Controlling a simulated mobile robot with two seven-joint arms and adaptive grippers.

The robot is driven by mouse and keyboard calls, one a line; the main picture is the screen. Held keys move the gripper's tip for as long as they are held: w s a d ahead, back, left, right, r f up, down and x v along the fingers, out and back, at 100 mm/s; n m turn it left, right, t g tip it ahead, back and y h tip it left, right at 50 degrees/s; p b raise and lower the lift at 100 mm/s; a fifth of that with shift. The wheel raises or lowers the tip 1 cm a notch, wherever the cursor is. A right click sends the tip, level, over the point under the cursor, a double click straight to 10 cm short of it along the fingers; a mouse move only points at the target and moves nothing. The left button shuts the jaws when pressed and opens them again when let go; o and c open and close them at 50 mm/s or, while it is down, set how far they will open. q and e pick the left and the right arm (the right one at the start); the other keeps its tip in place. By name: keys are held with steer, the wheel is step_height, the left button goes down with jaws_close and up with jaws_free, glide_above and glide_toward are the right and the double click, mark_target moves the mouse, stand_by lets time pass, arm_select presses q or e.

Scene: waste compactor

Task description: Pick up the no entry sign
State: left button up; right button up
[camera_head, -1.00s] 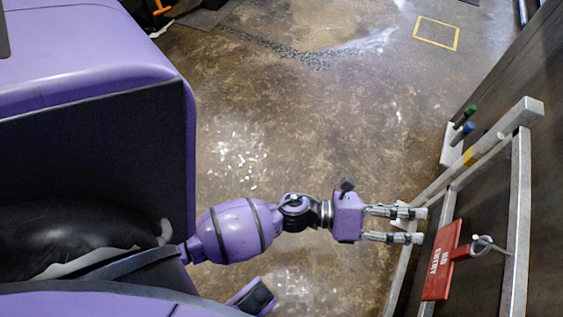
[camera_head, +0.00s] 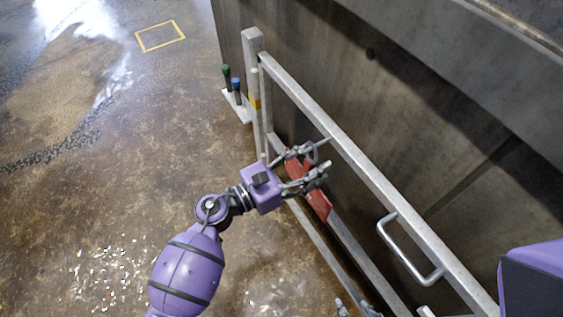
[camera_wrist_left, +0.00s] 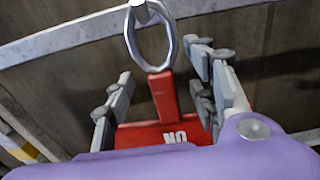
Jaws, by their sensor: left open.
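The no entry sign (camera_head: 318,202) is a red plate with a narrow red neck, hanging at the metal gate. In the left wrist view the sign (camera_wrist_left: 140,134) shows part of its white lettering, and a grey ring (camera_wrist_left: 150,38) loops above its neck. My left gripper (camera_head: 314,161) is open and reaches over the sign's top. In the left wrist view its fingers stand on either side of the red neck, with a gap on both sides. My left gripper hides part of the plate.
The grey gate (camera_head: 350,142) has a top rail running close beyond my left fingers, and a bent handle (camera_head: 402,252) to the right. A dark wall (camera_head: 400,90) stands behind it. Green- and blue-topped posts (camera_head: 231,85) stand left of the gate. The floor at left is clear.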

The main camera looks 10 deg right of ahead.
arm_select(q)
steer(key=c, duration=0.4)
jaws_close()
steer(key=shift+w+a, duration=0.1)
steer(key=shift+w, duration=0.05)
steer(key=shift+r, duration=0.15)
